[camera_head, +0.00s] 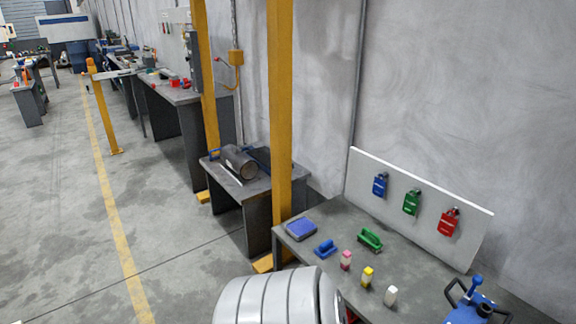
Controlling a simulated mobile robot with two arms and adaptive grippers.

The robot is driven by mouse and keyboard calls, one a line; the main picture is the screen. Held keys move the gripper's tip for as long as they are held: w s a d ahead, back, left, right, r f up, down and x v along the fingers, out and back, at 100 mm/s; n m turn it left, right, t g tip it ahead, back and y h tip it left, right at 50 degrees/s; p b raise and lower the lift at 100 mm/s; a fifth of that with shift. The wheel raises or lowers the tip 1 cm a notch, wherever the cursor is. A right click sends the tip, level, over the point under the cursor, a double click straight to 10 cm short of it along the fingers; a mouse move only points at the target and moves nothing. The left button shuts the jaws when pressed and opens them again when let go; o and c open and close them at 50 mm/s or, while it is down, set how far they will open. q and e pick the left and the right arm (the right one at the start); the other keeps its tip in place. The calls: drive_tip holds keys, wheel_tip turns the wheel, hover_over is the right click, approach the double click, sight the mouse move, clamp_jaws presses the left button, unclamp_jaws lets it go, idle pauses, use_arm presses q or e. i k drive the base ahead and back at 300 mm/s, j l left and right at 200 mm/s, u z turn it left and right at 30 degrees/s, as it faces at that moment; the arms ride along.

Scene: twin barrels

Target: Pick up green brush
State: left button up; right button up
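The green brush (369,240) lies on the grey table (408,262) at the right, near the wall side and below the white board. A blue brush (325,248) lies to its left, apart from it. Neither of my grippers is in the head view, and nothing is seen touching the green brush.
Small pink (346,260), yellow (367,276) and white (391,295) items stand in front of the brush. A blue box (301,229) lies left. A silver barrel (270,300) is beside the table, near a yellow post (281,120).

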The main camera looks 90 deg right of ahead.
sight(376, 246)
drive_tip(key=z, duration=4.05)
drive_tip(key=i+j, duration=0.05)
